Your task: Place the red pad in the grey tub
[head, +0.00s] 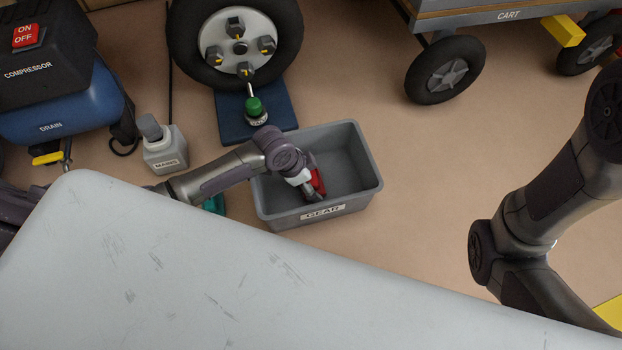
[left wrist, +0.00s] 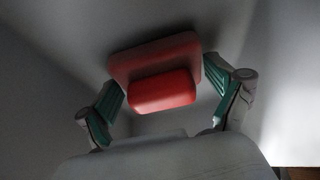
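The grey tub (head: 366,165), labelled GEAR, stands on the floor beyond the pale table. My left gripper (head: 312,192) points down inside it. The red pad (head: 319,182) is in the tub by the fingers, partly hidden by the gripper. In the left wrist view the red pad (left wrist: 160,90) shows a wider base and a raised block, between the green fingertips of my left gripper (left wrist: 165,85). The fingers are apart, with a narrow gap visible at the right. Whether the pad rests fully on the tub floor is hard to tell. My right gripper is out of view.
The pale tabletop (head: 160,270) fills the lower left. A wheel (head: 275,30) and a blue base (head: 229,115) stand behind the tub. A cart (head: 470,22) is back right. Floor right of the tub is clear.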

